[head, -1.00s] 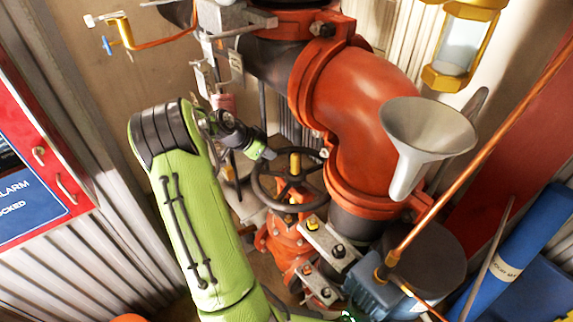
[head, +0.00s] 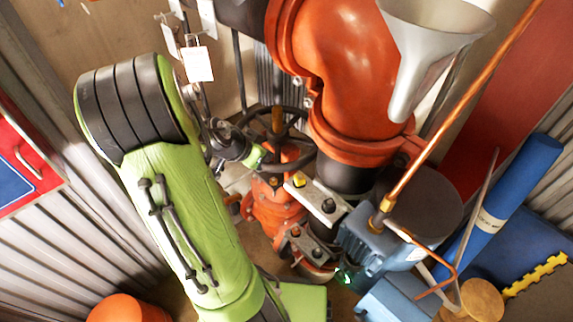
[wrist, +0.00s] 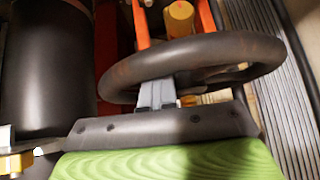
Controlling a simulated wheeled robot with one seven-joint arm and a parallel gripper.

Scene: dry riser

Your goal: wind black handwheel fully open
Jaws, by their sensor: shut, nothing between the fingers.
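The black handwheel (head: 297,118) sits on a brass-coloured stem above the orange-red valve body (head: 275,207). In the head view its near left part is partly hidden by my gripper (head: 258,158). The handwheel's thick dark rim (wrist: 235,50) crosses the upper middle of the wrist view, with the brass stem (wrist: 179,20) behind it. My gripper's grey fingers (wrist: 157,92) are together and hold nothing. Their tips are at the rim's near lower edge. I cannot tell whether they touch it.
A large orange-red pipe elbow (head: 345,70) and a grey funnel (head: 432,45) stand right of the wheel. A copper pipe (head: 470,110) slants past a blue pump (head: 375,245). Paper tags (head: 199,64) hang behind my wrist. A red cabinet (head: 30,160) is at left.

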